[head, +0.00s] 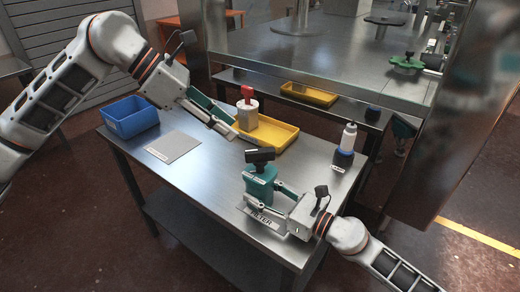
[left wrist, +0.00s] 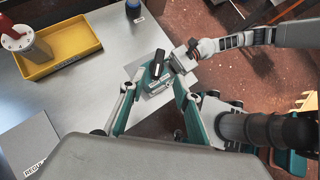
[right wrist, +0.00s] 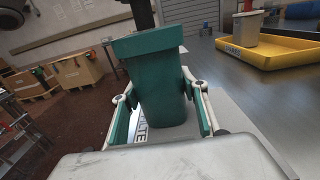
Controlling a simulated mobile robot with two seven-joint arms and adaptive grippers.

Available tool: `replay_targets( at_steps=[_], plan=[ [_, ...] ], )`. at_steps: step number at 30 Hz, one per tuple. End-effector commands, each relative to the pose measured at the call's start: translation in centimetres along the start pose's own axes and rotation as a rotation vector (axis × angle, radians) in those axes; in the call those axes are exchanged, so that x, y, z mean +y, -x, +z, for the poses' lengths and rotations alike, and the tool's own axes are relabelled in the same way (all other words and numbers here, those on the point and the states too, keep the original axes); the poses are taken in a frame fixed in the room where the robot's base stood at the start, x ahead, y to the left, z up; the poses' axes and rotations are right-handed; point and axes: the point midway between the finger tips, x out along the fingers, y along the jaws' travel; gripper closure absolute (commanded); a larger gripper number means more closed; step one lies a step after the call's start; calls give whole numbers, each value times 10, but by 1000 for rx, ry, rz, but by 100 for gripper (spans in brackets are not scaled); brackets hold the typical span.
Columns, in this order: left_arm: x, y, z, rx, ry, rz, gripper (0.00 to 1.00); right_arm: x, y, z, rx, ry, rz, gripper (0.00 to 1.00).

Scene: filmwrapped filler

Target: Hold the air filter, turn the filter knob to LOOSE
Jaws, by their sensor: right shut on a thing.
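The air filter (head: 260,184) is a teal block with a black knob (head: 260,155) on top, standing upright near the right front of the metal table. In the right wrist view the teal body (right wrist: 160,80) fills the space between the fingers; its knob is mostly cut off at the top. My right gripper (head: 264,197) is shut on the body, low down, above the FILTER label plate (head: 262,222). My left gripper (head: 230,128) is open and empty, above the table and apart from the filter. The left wrist view shows the knob (left wrist: 157,65) beyond its spread fingers. The knob's setting is unreadable.
A yellow tray (head: 284,138) holds a grey container with a red top (head: 247,108). A blue bin (head: 130,117) and a grey labelled mat (head: 173,147) are at the left. A white bottle (head: 348,137) stands in a blue holder at the right. The table's middle is clear.

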Motion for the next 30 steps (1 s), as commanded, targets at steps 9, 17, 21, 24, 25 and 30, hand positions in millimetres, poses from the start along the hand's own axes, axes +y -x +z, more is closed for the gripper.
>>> replay_targets(
  at_steps=[9,17,21,24,25,30],
  plan=[
    [0,-17,-3,-22,-60,11,68,1,0,0,0,0,1,85],
    [1,-67,-1,-22,-59,10,68,1,0,0,0,0,1,85],
    [1,-90,-1,-23,-57,11,68,1,0,0,0,0,1,85],
    [2,-102,0,-22,-58,12,68,1,0,0,0,0,1,85],
    [2,-105,0,-22,-58,13,68,1,0,0,0,0,1,85],
    [2,-114,-1,-21,-57,14,68,1,0,0,0,0,1,85]
  ],
)
